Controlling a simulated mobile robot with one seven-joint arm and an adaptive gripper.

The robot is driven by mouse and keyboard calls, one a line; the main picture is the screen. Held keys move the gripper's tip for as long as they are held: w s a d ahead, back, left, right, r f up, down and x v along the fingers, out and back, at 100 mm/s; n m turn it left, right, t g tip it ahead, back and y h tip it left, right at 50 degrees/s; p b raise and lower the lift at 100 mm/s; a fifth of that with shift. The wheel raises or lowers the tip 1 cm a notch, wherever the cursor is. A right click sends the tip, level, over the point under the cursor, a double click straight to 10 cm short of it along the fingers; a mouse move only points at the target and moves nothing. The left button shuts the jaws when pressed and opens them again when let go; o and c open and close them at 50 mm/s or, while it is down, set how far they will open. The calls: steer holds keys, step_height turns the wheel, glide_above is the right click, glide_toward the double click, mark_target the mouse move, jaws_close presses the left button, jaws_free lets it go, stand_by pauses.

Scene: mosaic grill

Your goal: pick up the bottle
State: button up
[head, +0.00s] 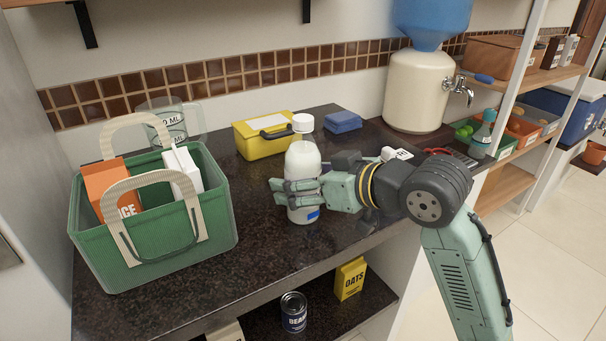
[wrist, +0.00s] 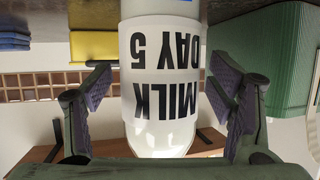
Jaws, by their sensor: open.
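The bottle (head: 303,160) is white with a white cap and stands upright on the dark counter. In the wrist view the bottle (wrist: 160,85) is upside down and its label reads "MILK DAY 5". My gripper (head: 283,192) reaches it from the right in the head view. In the wrist view my gripper (wrist: 160,95) is open, with one finger on each side of the bottle. A gap shows between each finger and the bottle. Part of the bottle's lower body is hidden behind the fingers in the head view.
A green basket (head: 150,250) with cartons stands at the left. A yellow box (head: 255,140) and a blue folded cloth (head: 342,121) lie behind the bottle. A cream water dispenser (head: 415,90) stands at the back right. The dark counter (head: 250,265) is clear in front.

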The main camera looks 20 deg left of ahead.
steer(key=shift+c, duration=0.5)
steer(key=c, duration=1.7)
